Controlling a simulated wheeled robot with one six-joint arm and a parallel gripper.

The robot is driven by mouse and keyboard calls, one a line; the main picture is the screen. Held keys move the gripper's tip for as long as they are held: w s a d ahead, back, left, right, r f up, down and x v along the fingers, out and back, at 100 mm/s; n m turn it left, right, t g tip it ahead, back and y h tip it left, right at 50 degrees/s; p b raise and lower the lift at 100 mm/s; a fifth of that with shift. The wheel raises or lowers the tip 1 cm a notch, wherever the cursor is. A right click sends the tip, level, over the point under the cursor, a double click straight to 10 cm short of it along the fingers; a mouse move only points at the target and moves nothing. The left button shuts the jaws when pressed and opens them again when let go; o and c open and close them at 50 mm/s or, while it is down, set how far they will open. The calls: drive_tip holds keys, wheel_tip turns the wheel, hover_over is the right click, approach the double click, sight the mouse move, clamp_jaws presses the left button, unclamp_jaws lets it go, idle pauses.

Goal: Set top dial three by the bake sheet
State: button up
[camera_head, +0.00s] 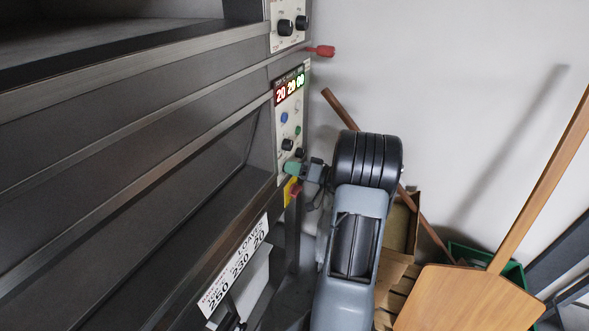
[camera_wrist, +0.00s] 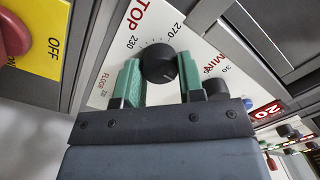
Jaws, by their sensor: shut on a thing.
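A black dial (camera_wrist: 157,64) labelled TOP, with 230 and 270 on its scale, stands on the white panel in the wrist view. My gripper (camera_wrist: 158,62) has its green fingers closed on either side of it. Its pointer setting is hard to read. In the head view my gripper (camera_head: 293,168) is at the foot of the oven control panel (camera_head: 290,112), hiding the held dial. The bake sheet (camera_head: 235,266), a white card reading LOAVES with 250, 230 and 20, is on the oven front below and left.
A second dial (camera_wrist: 215,88), marked MIN, is beside the right finger. A red knob (camera_wrist: 14,36) on a yellow OFF plate is at left. In the head view a red handle (camera_head: 322,50) juts out above. A wooden peel (camera_head: 470,300) and cardboard boxes (camera_head: 402,228) stand at right.

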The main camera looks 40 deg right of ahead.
drive_tip(key=shift+f+m, duration=0.15)
drive_tip(key=shift+m, duration=0.25)
drive_tip(key=n+p, duration=0.6)
drive_tip(key=n, duration=0.3)
drive_tip(key=n+h+p, duration=0.1)
drive_tip(key=n+p, duration=0.5)
drive_tip(key=n, duration=0.3)
drive_tip(key=n+t+h+p, duration=0.1)
drive_tip(key=n+p, duration=0.5)
drive_tip(key=n, duration=0.4)
drive_tip(key=shift+r, duration=0.4)
idle(0.9)
idle(0.4)
